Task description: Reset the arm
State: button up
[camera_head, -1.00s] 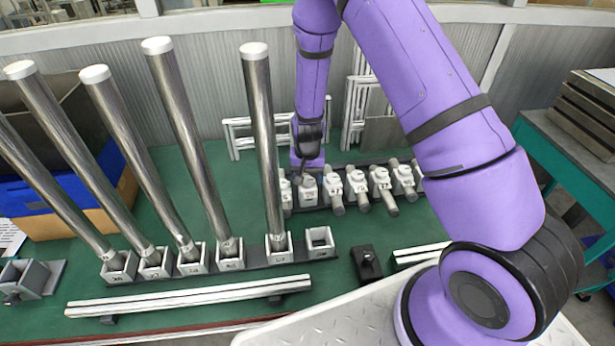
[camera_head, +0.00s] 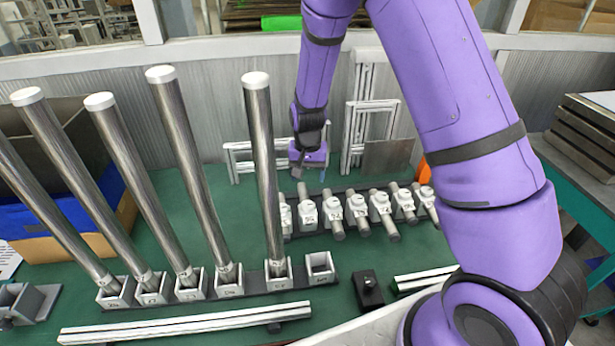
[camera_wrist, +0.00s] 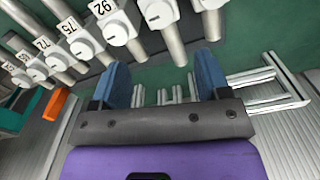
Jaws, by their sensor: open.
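My purple arm reaches over the green table from the right in the head view. My gripper (camera_head: 312,170) hangs above the back of the table, behind the row of white fittings (camera_head: 333,209). In the wrist view its two blue fingers (camera_wrist: 163,85) are apart with nothing held between them. The white fittings with number labels also show beyond the fingers in the wrist view (camera_wrist: 118,28). The gripper is clear of them.
Several tall metal tubes (camera_head: 180,165) stand tilted in labelled white holders at the left and centre. An empty white holder (camera_head: 320,266) is beside them. A black block (camera_head: 368,290) and silver rails (camera_head: 185,325) lie in front. White frames (camera_head: 368,125) lean at the back wall.

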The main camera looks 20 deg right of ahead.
jog(key=s+d+r+n+t+y, duration=0.1)
jog(key=s+r, duration=0.4)
jog(key=r, duration=0.7)
jog(key=s+d+r+n+t, duration=0.15)
jog(key=s+r, duration=0.25)
jog(key=r, duration=0.7)
jog(key=s+d+r+t, duration=0.1)
jog(key=s+r, duration=0.3)
jog(key=s, duration=0.3)
jog(key=s+d+r+n, duration=0.1)
jog(key=s+d+r, duration=0.1)
jog(key=s+r, duration=0.2)
jog(key=s+d+r+n+t+h, duration=0.1)
jog(key=s+r, duration=0.3)
jog(key=s, duration=0.6)
jog(key=shift+s+d+t, duration=0.15)
jog(key=shift+s+t, duration=0.1)
jog(key=shift+t, duration=0.1)
